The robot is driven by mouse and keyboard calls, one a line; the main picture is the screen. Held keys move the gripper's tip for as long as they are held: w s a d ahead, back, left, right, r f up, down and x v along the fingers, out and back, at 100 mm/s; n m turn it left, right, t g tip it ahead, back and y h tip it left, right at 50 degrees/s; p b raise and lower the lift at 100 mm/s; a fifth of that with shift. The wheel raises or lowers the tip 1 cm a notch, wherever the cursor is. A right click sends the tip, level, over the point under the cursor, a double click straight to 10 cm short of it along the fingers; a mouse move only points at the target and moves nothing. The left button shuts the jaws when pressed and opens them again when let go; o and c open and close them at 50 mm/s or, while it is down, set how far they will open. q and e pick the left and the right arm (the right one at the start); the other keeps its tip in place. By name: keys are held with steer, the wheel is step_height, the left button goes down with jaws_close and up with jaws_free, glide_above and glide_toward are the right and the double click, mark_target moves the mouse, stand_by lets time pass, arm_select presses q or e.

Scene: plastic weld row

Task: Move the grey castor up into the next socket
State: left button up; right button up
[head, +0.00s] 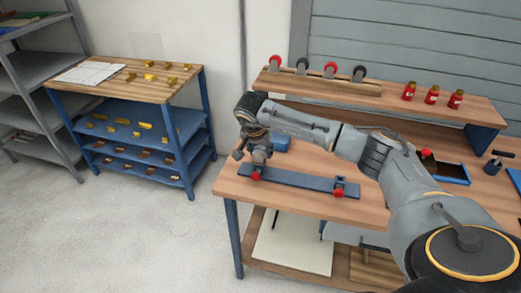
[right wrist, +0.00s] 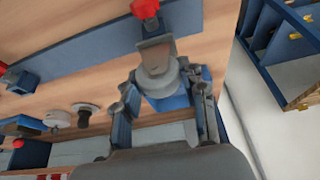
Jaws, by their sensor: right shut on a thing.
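My right gripper (head: 258,153) is at the left end of a dark blue rail (head: 300,180) on the workbench. In the right wrist view its two fingers (right wrist: 166,112) close around a grey castor (right wrist: 155,66). The castor sits close to the rail's left clamp, which has a red knob (head: 255,175); this knob also shows in the right wrist view (right wrist: 145,8). Whether the castor touches the clamp I cannot tell. A second clamp with a red knob (head: 338,191) is at the rail's right end. My left gripper is not in view.
A raised wooden shelf (head: 390,99) at the back carries red and dark castors and red bottles (head: 432,95). A blue block (head: 281,144) lies behind the rail. A blue tray (head: 455,181) is at the right. A blue shelf unit (head: 190,150) stands apart at the left.

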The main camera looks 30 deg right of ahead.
steer(key=shift+f, duration=0.3)
stand_by(0.4)
steer(key=o, duration=1.7)
steer(key=shift+o, duration=0.2)
steer(key=shift+r+p, duration=2.2)
steer(key=shift+r, duration=1.35)
